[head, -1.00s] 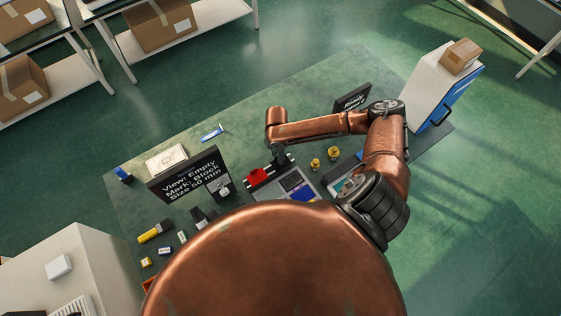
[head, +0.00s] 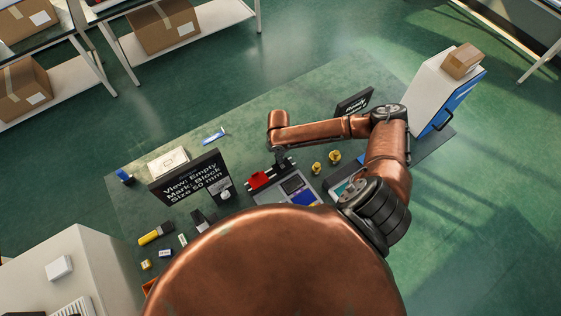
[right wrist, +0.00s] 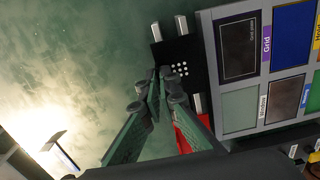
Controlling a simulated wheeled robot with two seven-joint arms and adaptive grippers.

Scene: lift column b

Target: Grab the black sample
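A black panel (head: 292,184) sits in a grey sample tray (head: 312,190) on the bench. In the right wrist view this black panel (right wrist: 240,47) lies in the tray's corner, beside a "Grid" label and a blue panel. My right gripper (head: 280,157) hangs above the bench at the tray's far side, near a red block (head: 260,179). In the right wrist view my right gripper (right wrist: 157,75) has its fingertips together with nothing seen between them. It is left of the tray and apart from the black panel. My left gripper is out of view.
A black dotted plate (right wrist: 180,68) with metal rods lies just beyond the fingertips. A black sign (head: 190,180) stands to the left. A white cabinet (head: 440,90) stands at the far right.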

